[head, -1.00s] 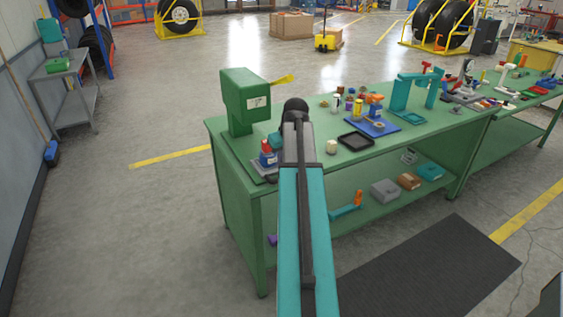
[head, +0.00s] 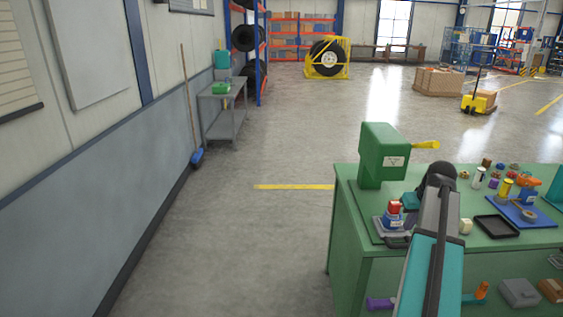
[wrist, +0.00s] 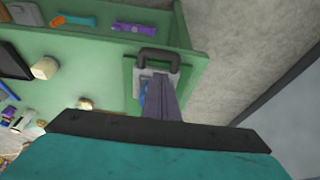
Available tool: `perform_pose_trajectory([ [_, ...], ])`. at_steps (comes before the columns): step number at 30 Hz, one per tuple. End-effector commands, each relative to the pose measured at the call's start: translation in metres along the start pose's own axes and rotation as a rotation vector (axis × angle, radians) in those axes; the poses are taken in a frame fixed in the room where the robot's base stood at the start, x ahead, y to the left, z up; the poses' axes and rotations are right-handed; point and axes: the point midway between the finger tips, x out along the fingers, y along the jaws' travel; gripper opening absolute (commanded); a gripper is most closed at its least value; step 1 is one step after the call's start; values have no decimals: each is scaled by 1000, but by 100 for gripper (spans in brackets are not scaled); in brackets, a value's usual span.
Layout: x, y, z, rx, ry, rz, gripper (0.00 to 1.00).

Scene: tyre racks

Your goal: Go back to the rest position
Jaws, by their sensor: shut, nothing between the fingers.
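Beyond the fingertips in that view is a grey item with a dark handle (wrist: 160,56). I cannot tell the height between them.
A green machine (head: 382,158) stands at the bench's left end, near a red-and-blue bottle (head: 394,213), a black tray (head: 497,227) and a blue mat (head: 513,214). The floor (head: 240,245) left of the bench is clear. A grey side table (head: 223,110) and broom (head: 190,105) are by the wall.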

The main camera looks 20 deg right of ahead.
Motion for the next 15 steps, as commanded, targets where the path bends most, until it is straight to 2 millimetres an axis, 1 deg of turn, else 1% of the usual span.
perform_pose_trajectory([
  [4, 2, -12, -5, -17, 0, -6, 0],
  [7, 14, -31, -8, -41, -14, -23, 0],
  [11, 47, -70, -6, -88, -54, -61, 0],
  [15, 88, -117, 6, -141, -111, -105, 0],
])
